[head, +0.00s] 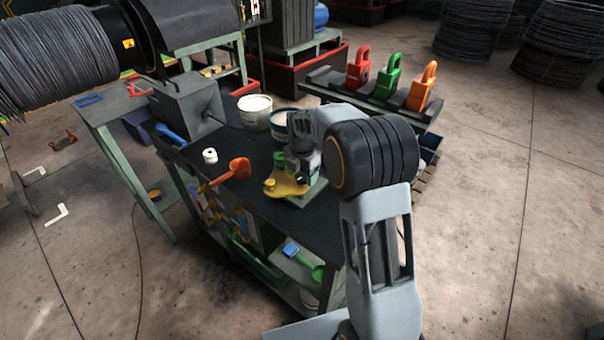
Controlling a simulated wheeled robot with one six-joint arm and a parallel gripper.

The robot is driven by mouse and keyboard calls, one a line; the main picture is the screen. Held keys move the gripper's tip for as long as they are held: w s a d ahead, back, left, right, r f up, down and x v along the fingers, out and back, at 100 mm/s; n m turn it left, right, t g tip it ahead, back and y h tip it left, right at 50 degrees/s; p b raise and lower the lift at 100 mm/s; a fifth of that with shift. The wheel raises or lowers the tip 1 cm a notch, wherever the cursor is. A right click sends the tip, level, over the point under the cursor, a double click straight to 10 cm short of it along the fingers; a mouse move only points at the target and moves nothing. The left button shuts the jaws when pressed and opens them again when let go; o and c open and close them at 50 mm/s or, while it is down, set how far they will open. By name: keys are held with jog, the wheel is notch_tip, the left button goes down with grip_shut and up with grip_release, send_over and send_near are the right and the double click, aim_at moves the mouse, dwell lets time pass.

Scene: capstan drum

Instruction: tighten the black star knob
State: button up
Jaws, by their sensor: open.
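My gripper (297,170) is at the end of my grey arm, above the dark-topped workbench (240,212). It points down over a yellow piece (286,187) that sits on a pale plate on the bench. A small green part (280,158) shows just left of the gripper. The jaws are open, but they are small and partly covered by my own arm. I cannot make out the black star knob; it may be hidden behind my gripper or wrist. I cannot tell whether the jaws touch anything.
An orange scoop (233,172) and a white roll (210,156) lie left of the plate. White buckets (255,113) stand behind. Red, green and orange padlock-shaped blocks (388,80) stand on a rack at the back. The floor at right is clear.

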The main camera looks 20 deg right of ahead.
jog(key=c, duration=0.9)
